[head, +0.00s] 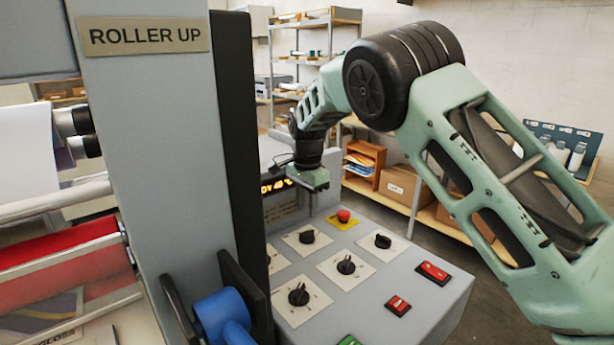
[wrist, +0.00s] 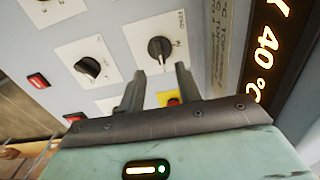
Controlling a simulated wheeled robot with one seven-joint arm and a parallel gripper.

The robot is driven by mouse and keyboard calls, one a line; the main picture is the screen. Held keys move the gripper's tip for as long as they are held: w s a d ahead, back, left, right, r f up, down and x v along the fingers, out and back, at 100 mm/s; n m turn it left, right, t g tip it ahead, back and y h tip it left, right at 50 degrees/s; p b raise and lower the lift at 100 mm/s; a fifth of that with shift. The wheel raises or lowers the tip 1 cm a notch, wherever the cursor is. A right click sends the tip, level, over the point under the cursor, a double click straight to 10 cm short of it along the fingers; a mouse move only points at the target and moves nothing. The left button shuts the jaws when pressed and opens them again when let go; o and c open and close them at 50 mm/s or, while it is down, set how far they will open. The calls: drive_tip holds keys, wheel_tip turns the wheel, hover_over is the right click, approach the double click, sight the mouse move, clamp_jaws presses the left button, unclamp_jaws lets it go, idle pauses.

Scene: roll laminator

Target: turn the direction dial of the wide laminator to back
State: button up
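The wide laminator's sloped control panel (head: 375,292) carries several black dials on white plates. One dial (head: 307,237) is nearest the display; it also shows in the wrist view (wrist: 160,48), just beyond my fingertips. A second dial (head: 346,265) shows left of it in the wrist view (wrist: 88,67). Two more are a front dial (head: 298,295) and a right dial (head: 383,241).
A red stop button on a yellow plate (head: 343,216) lies close to my gripper. Red switches (head: 432,271) (head: 397,305) and a green one (head: 348,340) are nearer the front. The lit display (head: 278,186) and tall grey housing (head: 150,150) bound the left. A blue handle (head: 222,317) sticks out.

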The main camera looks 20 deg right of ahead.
wheel_tip(320, 180, up, 11)
drive_tip(key=b, duration=0.1)
drive_tip(key=shift+f, duration=0.2)
drive_tip(key=shift+d, duration=0.1)
drive_tip(key=s+d+f+n+t, duration=0.1)
drive_tip(key=s+d+f+n, duration=0.3)
drive_tip(key=s+d, duration=0.45)
drive_tip(key=s+d+f+n+t, duration=0.1)
drive_tip(key=s+d+f+n, duration=0.3)
drive_tip(key=s, duration=0.6)
drive_tip(key=s+a+f+n+t, duration=0.15)
drive_tip(key=s+n, duration=0.35)
drive_tip(key=s, duration=0.6)
drive_tip(key=s+a+r+n+g, duration=0.1)
drive_tip(key=s+a+n+g, duration=0.2)
drive_tip(key=s+a+n, duration=0.5)
drive_tip(key=s+a, duration=0.5)
drive_tip(key=a, duration=0.4)
drive_tip(key=shift+s+a+r+y, duration=0.2)
drive_tip(key=shift+s+y, duration=0.1)
drive_tip(key=shift+s, duration=0.1)
drive_tip(key=shift+g, duration=0.25)
